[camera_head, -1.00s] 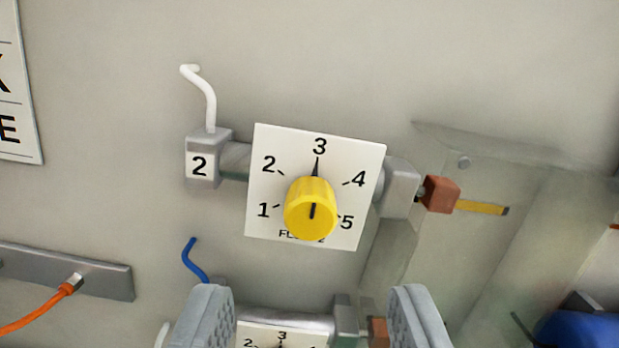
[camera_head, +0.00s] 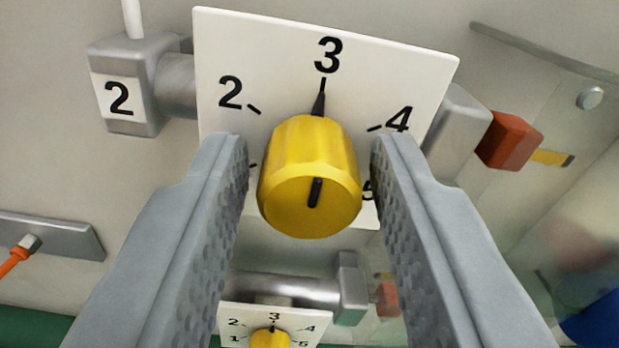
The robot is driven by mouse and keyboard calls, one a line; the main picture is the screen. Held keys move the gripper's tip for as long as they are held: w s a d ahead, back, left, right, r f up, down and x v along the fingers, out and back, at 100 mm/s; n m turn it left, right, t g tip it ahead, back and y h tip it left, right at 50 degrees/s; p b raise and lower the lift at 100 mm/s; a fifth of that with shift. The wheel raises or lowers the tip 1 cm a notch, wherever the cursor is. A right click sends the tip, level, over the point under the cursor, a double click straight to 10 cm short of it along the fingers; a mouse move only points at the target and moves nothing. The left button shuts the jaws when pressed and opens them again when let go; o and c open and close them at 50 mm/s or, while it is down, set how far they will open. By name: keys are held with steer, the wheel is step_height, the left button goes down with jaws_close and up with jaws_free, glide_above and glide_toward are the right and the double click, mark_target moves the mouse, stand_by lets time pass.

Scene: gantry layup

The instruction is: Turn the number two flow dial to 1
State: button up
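The number two flow dial is a yellow knob (camera_head: 309,178) on a white square plate (camera_head: 285,58) marked with numbers. Its black pointer is at 3. A grey block labelled 2 (camera_head: 120,96) sits at the plate's left. My gripper (camera_head: 309,165) is open, with one grey textured finger on each side of the knob. A small gap shows between each finger and the knob. The left finger hides the 1 on the plate, and the right finger partly covers the 5.
A second, lower dial (camera_head: 270,338) with its own plate shows below, between my fingers, pointing at 3. A reddish-brown block (camera_head: 508,140) and a clear panel stand at the right. A grey bar (camera_head: 50,235) with an orange cable is at the left.

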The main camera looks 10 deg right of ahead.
steer(key=c, duration=0.6)
steer(key=shift+c, duration=0.2)
steer(key=shift+n, duration=0.3)
steer(key=n, duration=1)
steer(key=shift+n, duration=0.3)
steer(key=n, duration=0.6)
steer(key=shift+f, duration=0.15)
steer(key=n, duration=0.6)
steer(key=shift+n, duration=0.3)
steer(key=shift+f, duration=0.1)
